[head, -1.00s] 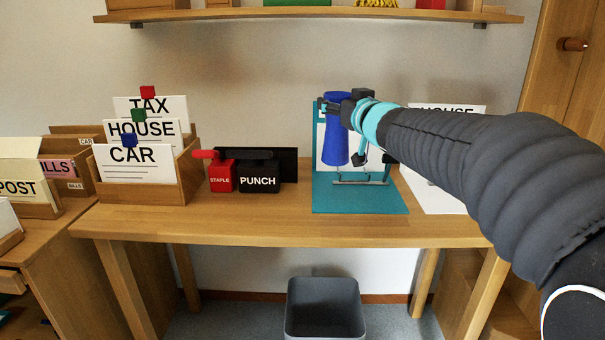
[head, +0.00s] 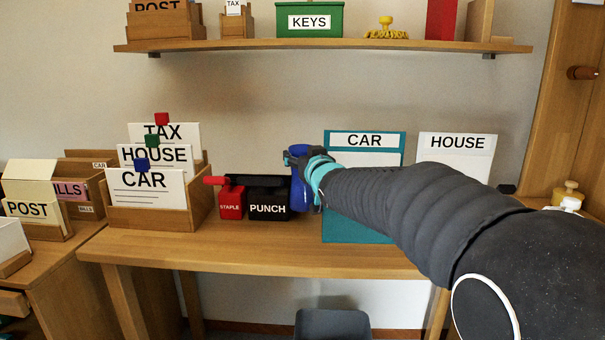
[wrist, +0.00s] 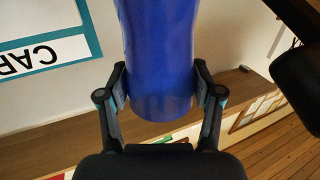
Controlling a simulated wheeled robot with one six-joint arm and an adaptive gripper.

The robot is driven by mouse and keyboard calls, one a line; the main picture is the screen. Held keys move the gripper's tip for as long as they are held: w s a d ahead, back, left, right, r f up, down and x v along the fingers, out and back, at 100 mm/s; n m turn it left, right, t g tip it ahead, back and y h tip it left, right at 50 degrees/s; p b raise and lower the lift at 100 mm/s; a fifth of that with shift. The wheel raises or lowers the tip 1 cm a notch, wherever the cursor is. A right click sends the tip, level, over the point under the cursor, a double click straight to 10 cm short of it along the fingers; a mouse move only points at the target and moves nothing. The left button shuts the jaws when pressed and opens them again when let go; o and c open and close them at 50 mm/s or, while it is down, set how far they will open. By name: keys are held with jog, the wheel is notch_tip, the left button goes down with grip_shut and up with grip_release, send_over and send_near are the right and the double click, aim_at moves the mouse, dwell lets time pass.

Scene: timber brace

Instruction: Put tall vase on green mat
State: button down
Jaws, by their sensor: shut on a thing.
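The tall blue vase (head: 298,190) shows in the head view, partly hidden behind my gripper. It is in front of the right end of the black PUNCH box. In the wrist view the blue vase (wrist: 158,60) stands between both fingers. My gripper (head: 306,168) is shut on it, and the fingers press on its two sides in the wrist view (wrist: 160,82). I cannot make out a separate green mat. A teal board labelled CAR (head: 395,144) stands at the back of the desk, with a teal surface (head: 350,233) in front of it, partly behind my arm.
A red stapler (head: 231,203) and the PUNCH box (head: 268,207) stand left of the vase. A wooden card holder (head: 198,200) is further left. A white HOUSE board (head: 457,144) is at right. A shelf (head: 330,46) hangs above. The desk's front strip (head: 230,252) is clear.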

jog(key=shift+f, duration=1.85)
jog(key=shift+f+b, duration=0.15)
jog(key=shift+b, duration=0.15)
jog(key=shift+c, duration=2.3)
grip_release()
jog(key=shift+r, duration=0.2)
jog(key=b+v, duration=0.1)
jog(key=v, duration=1.1)
